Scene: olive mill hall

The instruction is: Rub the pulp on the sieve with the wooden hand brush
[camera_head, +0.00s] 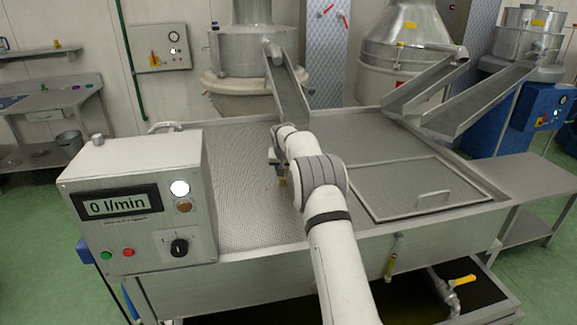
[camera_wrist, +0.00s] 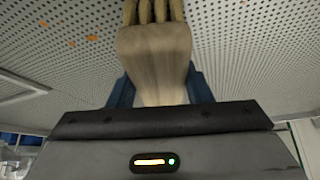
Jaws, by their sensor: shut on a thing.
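My gripper (camera_head: 277,158) is over the perforated sieve (camera_head: 238,205), left of the sieve's middle. In the wrist view it is shut on the wooden hand brush (camera_wrist: 155,55), whose pale block sits between the blue fingers. Thick bristle tufts show at the top edge of that view, against the perforated sheet (camera_wrist: 235,45); I cannot tell whether they touch it. Small orange bits of pulp (camera_wrist: 92,38) lie on the sheet left of the brush. In the head view my arm hides most of the brush.
A control box (camera_head: 140,195) reading 0 l/min stands at the sieve's front left. A framed lid with a handle (camera_head: 432,197) covers the right part. Metal chutes (camera_head: 288,95) come down at the back. A side table (camera_head: 525,175) stands at the right.

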